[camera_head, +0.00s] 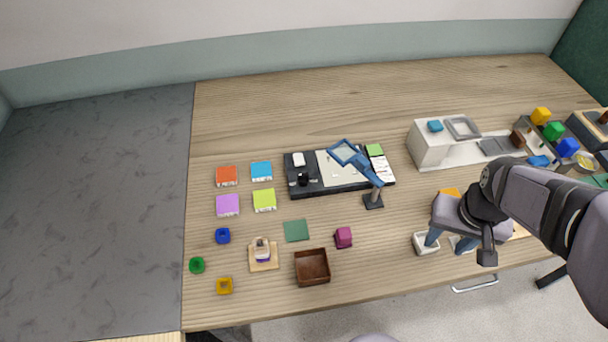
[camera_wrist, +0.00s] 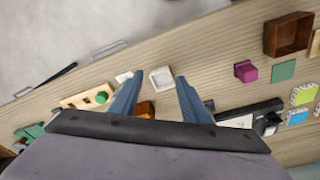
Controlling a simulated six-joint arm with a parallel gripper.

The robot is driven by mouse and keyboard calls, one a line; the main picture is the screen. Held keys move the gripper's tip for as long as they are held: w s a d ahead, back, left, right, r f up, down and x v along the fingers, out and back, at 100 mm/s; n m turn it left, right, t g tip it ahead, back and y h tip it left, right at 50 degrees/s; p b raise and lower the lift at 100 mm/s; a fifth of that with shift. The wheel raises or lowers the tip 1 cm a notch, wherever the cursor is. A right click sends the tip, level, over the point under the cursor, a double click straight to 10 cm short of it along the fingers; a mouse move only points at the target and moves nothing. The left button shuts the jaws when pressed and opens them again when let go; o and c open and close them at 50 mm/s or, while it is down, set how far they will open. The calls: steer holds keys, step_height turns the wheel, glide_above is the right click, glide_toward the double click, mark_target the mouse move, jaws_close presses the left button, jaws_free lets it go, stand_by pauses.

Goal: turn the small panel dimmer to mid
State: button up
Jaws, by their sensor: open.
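My gripper (camera_head: 449,243) is open and empty over the front right part of the table. In the wrist view its two blue fingers (camera_wrist: 157,82) stand apart, with a small white square piece (camera_wrist: 161,79) beyond and between their tips. That white piece also shows in the head view (camera_head: 425,244), by the left finger. A second small white piece (camera_wrist: 124,77) lies by the other finger, partly hidden. I cannot tell for sure which piece is the dimmer. No dial mark or setting is readable. The fingers hold nothing; whether they touch the white pieces is unclear.
A brown box (camera_head: 312,267) and magenta block (camera_head: 343,237) are left of my gripper. A white unit (camera_head: 430,146) stands behind. An orange block (camera_head: 449,192) is near. Bare wood lies along the back.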

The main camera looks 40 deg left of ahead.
steer(key=w+a+n+t+b, duration=0.15)
steer(key=w+a, duration=0.25)
steer(key=a, duration=0.9)
steer(key=n+y+b, duration=0.2)
steer(key=n+y, duration=0.1)
steer(key=n, duration=0.2)
glide_toward(303, 174)
steer(key=shift+m, duration=0.25)
steer(key=shift+p+x, duration=1)
steer(key=shift+x, duration=2.8)
steer(key=c, duration=1.1)
